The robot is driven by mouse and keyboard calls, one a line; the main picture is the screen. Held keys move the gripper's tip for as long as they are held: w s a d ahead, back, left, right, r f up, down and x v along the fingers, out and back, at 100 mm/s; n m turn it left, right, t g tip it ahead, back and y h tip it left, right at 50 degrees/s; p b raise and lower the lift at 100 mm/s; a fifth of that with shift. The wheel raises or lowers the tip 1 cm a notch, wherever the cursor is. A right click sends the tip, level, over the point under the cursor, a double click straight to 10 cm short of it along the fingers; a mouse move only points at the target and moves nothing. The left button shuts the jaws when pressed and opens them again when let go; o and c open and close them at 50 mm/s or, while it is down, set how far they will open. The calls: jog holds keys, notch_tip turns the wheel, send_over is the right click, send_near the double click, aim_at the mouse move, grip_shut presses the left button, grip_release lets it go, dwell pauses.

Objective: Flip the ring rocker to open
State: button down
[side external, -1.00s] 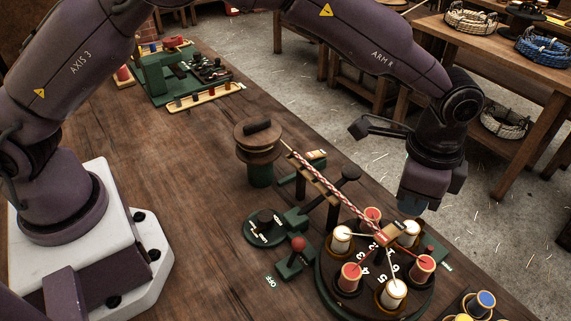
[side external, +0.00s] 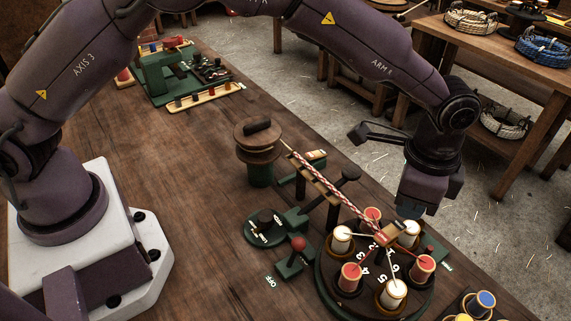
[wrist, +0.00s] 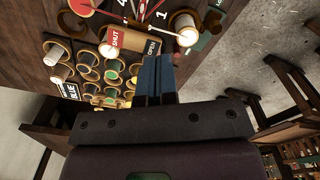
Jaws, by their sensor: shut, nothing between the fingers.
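The ring rocker (wrist: 130,42) shows in the wrist view as a small block with a red SHUT label on its left and a dark OPEN label on its right. In the side external view the rocker (side external: 394,234) sits above the round carrier plate (side external: 327,283), where the rope's strands meet. My gripper (side external: 411,212) is shut and empty, pointing down just above and beyond the rocker. In the wrist view the blue fingertips (wrist: 155,60) lie right by the OPEN end. I cannot tell whether they touch it. Which end of the rocker is raised is unclear.
Red and white bobbins (side external: 350,277) stand around the plate close below my gripper. The twisted rope (side external: 326,191) runs up to a wooden-topped post (side external: 258,150). A red-knobbed lever (side external: 298,244) stands to the left. A tray of coloured spools (side external: 486,301) lies at lower right.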

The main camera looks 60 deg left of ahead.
jog(key=shift+f, duration=1.15)
jog(key=shift+r, duration=0.1)
notch_tip(320, 180, up, 8)
dwell(0.8)
jog(key=s+a+r+n+t, duration=0.2)
jog(key=s+a+r+n, duration=0.2)
jog(key=s+a, duration=0.3)
jog(key=s+a+r+n+t, duration=0.1)
jog(key=s+a+r+n, duration=0.3)
jog(key=s+a, duration=0.4)
jog(key=s+a+r+n+t, duration=0.2)
jog(key=s+a+r+n, duration=0.2)
jog(key=s+a, duration=0.4)
jog(key=a+r, duration=0.1)
jog(key=a, duration=0.4)
jog(key=shift+s+r+t, duration=0.15)
jog(key=shift+r+t, duration=0.1)
jog(key=shift+t, duration=0.05)
